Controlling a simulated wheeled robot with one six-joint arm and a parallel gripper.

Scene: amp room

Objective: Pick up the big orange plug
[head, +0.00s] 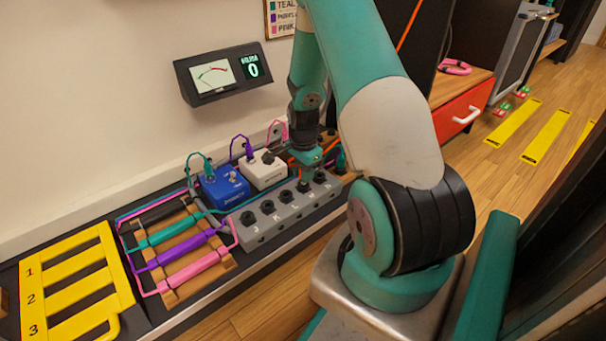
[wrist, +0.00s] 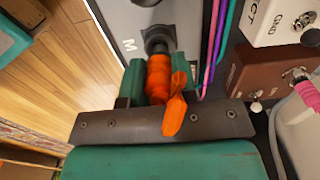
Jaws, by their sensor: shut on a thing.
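The big orange plug (wrist: 158,78) stands between the two teal fingers of my gripper (wrist: 157,88) in the wrist view, and they are shut on it. Its dark tip meets or is very near a black socket beside the letter M on the grey socket box (wrist: 125,22); I cannot tell how deep it sits. An orange flap (wrist: 175,112) hangs at its side, over my gripper's dark plate. In the head view my gripper (head: 305,178) is low at the right part of the grey socket box (head: 262,225), and hides most of the plug.
A blue pedal (head: 223,187) and a white pedal (head: 266,168) stand behind the box with plugs and cables. A cable rack (head: 165,225) and a yellow numbered rack (head: 75,285) lie to the left. A meter (head: 220,73) hangs on the wall. Floor is clear in front.

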